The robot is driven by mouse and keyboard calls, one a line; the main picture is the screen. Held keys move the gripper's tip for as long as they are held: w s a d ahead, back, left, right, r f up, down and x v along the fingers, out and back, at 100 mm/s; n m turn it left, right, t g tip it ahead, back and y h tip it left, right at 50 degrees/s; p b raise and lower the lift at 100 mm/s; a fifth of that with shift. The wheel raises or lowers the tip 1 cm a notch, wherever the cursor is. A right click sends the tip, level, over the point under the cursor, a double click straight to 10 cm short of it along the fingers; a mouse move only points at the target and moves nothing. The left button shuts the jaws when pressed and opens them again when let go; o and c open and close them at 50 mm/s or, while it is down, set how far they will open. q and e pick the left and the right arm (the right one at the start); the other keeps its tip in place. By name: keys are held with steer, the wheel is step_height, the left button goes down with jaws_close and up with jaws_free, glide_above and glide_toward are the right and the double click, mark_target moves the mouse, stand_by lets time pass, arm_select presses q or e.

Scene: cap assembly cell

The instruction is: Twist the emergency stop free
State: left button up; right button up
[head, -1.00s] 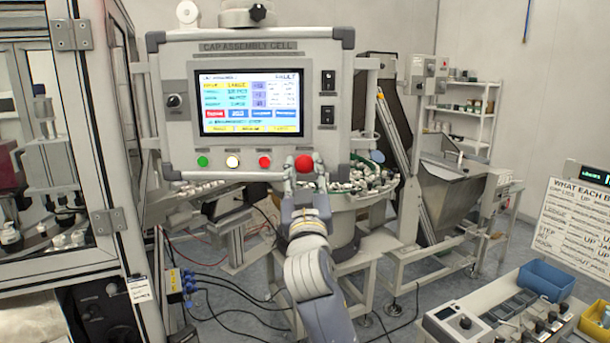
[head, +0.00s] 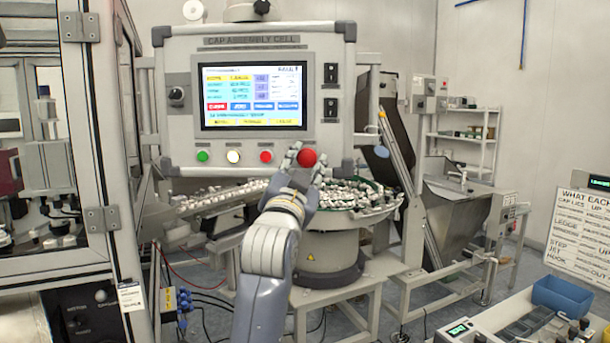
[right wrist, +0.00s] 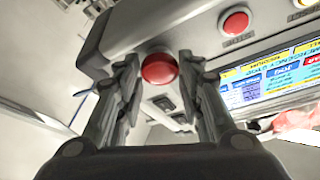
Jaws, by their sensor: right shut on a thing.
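The emergency stop (head: 307,157) is a round red mushroom button at the lower right of the grey control panel (head: 180,145). It also shows between the fingers in the right wrist view (right wrist: 159,69). My right gripper (head: 306,161) is shut on it, with one finger on each side. The gripper and forearm tilt, coming up from the lower left in the head view. The button's base is mostly hidden in the head view. My left gripper is not in view.
Green (head: 203,156), white (head: 233,157) and smaller red (head: 266,156) buttons sit left of the emergency stop. The panel's screen (head: 252,95) is lit above them. A bowl feeder (head: 335,235) full of caps stands behind and below the panel.

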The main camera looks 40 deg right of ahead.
steer(key=shift+r+m, duration=0.15)
steer(key=shift+m, duration=0.15)
steer(key=o, duration=1.1)
steer(key=shift+c, duration=0.2)
steer(key=shift+w, duration=0.15)
